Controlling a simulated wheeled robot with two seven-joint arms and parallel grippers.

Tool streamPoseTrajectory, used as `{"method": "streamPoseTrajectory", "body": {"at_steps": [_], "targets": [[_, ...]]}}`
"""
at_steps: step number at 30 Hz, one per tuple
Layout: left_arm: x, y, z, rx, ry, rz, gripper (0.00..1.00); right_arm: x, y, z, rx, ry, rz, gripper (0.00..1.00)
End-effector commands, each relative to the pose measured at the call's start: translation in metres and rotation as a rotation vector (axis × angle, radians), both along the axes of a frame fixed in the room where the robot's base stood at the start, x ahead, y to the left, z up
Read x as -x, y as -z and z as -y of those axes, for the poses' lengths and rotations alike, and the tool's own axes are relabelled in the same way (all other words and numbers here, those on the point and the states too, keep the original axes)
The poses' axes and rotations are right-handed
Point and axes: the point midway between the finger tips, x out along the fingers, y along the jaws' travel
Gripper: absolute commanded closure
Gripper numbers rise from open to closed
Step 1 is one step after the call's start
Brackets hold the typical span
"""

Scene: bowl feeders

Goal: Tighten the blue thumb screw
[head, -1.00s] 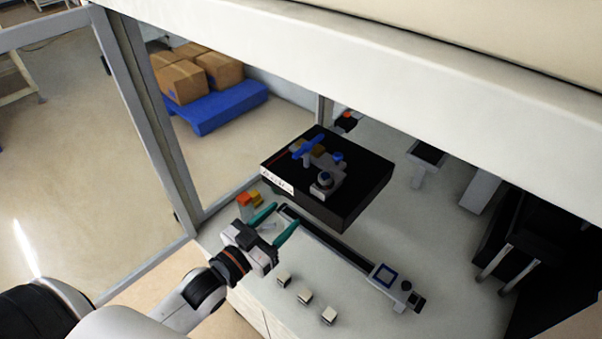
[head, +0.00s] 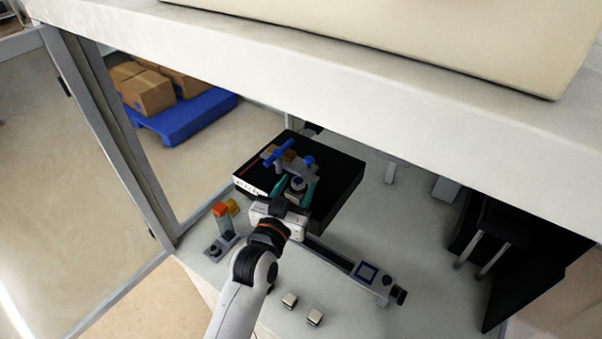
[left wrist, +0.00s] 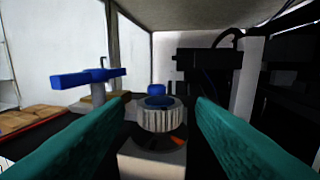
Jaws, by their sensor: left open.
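A grey knurled thumb screw with a blue top (head: 298,184) stands on a fixture on the black box (head: 340,181). It also shows in the left wrist view (left wrist: 160,116), upright between my fingers. My left gripper (head: 297,179) is open, its two teal fingers on either side of this screw with a visible gap on both sides. A smaller blue knob (head: 308,161) stands just behind it, and a blue T-shaped handle (head: 277,152) is to the back left. My right gripper is not in view.
A grey rail with a blue-framed block (head: 366,272) runs along the table in front of the box. Small pale blocks (head: 289,300) lie nearer. An orange-topped part (head: 220,209) stands at left. A large pale overhang (head: 340,75) spans above.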

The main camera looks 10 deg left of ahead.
Motion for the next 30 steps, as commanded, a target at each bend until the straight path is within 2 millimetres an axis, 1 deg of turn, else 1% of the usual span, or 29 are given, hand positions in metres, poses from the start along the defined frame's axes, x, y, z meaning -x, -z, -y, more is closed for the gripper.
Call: {"method": "streamPoseTrajectory", "body": {"at_steps": [1, 3, 6, 10, 17, 18, 26, 30], "targets": [[-0.009, -0.003, 0.001, 0.000, 0.000, 0.002, 0.50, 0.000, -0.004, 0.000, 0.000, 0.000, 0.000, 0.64], [-0.019, -0.002, 0.003, 0.001, -0.001, 0.001, 0.50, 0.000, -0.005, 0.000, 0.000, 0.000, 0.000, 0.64], [-0.028, -0.001, 0.004, 0.001, -0.001, 0.000, 0.50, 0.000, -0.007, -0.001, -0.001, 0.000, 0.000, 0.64], [-0.034, 0.000, 0.005, 0.002, 0.000, -0.001, 0.50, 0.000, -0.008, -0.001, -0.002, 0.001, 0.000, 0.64], [-0.035, 0.000, 0.005, 0.001, -0.001, 0.000, 0.50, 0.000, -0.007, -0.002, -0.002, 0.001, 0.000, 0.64], [-0.035, 0.000, 0.005, 0.001, 0.000, 0.000, 0.51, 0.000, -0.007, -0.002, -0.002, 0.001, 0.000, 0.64], [-0.035, 0.000, 0.005, 0.001, 0.000, 0.000, 0.94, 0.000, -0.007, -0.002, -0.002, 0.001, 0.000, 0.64], [-0.035, 0.000, 0.005, -0.002, 0.009, 0.001, 0.94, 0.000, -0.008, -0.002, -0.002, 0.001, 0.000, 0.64]]}}
